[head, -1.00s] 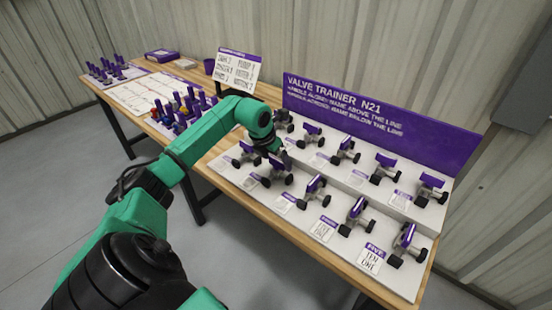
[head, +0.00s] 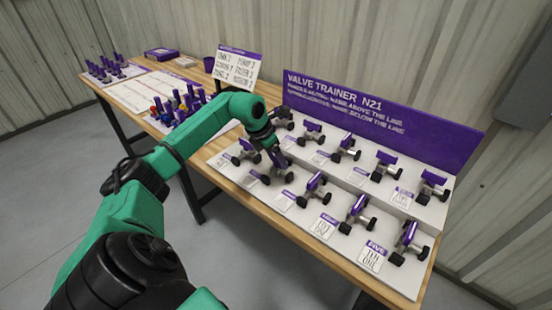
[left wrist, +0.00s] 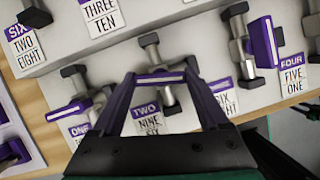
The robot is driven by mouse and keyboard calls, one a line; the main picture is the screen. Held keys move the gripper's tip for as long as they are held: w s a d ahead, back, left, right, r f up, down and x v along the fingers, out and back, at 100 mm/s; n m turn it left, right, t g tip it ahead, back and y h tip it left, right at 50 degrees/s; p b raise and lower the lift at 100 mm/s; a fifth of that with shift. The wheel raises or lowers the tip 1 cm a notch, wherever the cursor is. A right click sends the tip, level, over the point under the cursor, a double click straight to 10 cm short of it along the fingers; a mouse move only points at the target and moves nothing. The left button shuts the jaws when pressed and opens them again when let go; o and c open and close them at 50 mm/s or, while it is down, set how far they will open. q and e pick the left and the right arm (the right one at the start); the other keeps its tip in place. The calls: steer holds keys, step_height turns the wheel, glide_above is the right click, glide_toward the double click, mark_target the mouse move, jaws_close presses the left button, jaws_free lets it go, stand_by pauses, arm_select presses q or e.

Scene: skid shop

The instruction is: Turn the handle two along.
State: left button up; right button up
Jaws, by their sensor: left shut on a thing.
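My left gripper (head: 278,162) reaches down to the second valve in the front row of the valve trainer board. In the left wrist view the gripper (left wrist: 160,74) is shut on the handle two (left wrist: 158,78), a purple bar with a pale stripe, held between both fingers. This bar lies across its grey pipe, which runs up and down in that view. The card marked TWO, with NINE and SIX (left wrist: 148,120), shows below it between the fingers. In the head view the gripper largely hides the handle. My right gripper is not in view.
Handle one (left wrist: 68,110) is close on the left. Another purple handle (left wrist: 262,42) stands on the right, lengthwise along its pipe. More valves fill the back row. A purple sign panel (head: 380,115) rises behind. Pegs (head: 178,108) stand left on the wooden bench.

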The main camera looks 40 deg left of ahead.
arm_select(q)
steer(key=m, duration=0.1)
steer(key=m+h, duration=0.1)
steer(key=m, duration=0.1)
steer(key=shift+w+a+r+m, duration=0.1)
steer(key=shift+a+r+m, duration=0.05)
steer(key=shift+m, duration=0.15)
steer(key=m+g+h, duration=0.1)
steer(key=m, duration=0.1)
steer(key=m+h, duration=0.1)
steer(key=m, duration=0.2)
steer(key=shift+w+g, duration=0.1)
steer(key=shift+g, duration=0.3)
steer(key=m+g, duration=0.1)
steer(key=m, duration=0.2)
steer(key=shift+w+a+m+g+h+b, duration=0.1)
steer(key=shift+m+g+h+b, duration=0.35)
steer(key=shift+m, duration=1.35)
steer(key=shift+g, duration=0.25)
